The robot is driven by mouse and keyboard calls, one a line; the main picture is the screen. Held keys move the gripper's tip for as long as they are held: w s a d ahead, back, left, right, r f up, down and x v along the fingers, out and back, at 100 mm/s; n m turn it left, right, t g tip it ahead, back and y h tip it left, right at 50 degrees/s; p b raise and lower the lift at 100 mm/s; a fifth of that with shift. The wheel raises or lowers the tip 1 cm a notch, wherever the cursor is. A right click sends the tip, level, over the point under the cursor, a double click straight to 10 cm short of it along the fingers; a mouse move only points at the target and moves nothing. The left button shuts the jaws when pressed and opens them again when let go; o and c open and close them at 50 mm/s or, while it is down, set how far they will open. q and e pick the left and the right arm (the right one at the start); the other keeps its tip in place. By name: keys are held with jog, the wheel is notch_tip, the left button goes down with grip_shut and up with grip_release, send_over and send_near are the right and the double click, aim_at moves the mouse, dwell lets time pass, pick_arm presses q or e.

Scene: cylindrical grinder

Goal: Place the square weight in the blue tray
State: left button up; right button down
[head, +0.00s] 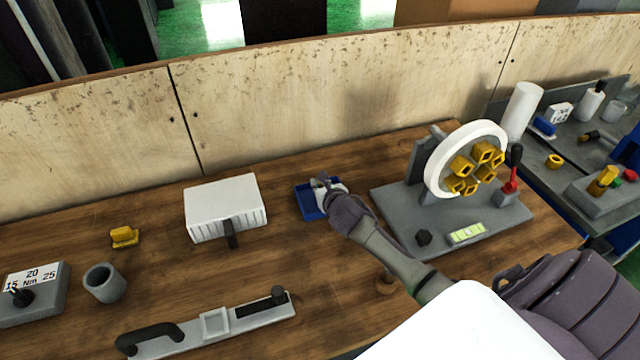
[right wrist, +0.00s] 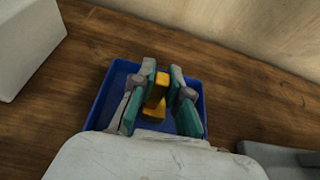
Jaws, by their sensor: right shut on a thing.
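The blue tray (head: 306,207) lies on the wooden bench, left of the grinder. It also shows in the right wrist view (right wrist: 98,105), under the gripper. My right gripper (head: 323,184) is over the tray. In the right wrist view its fingers (right wrist: 154,88) are shut on a yellow weight (right wrist: 157,90), which I take to be the square weight. The weight is within the tray's outline; I cannot tell whether it touches the tray floor. Its shape is partly hidden by the fingers. My left gripper is not in view.
The grinder's white ring wheel (head: 440,162) holding several yellow pieces stands right of the tray. A white box (head: 225,203) stands left of it, with a yellow piece (head: 124,237) farther left. A wooden panel (head: 330,95) rises behind the bench.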

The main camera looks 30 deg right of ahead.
jog(key=shift+f, duration=0.15)
jog(key=c, duration=1.2)
grip_release()
jog(key=shift+o, duration=0.2)
jog(key=shift+r, duration=0.2)
jog(key=v, duration=1.2)
jog(key=shift+b, duration=0.3)
jog(key=shift+f, duration=0.1)
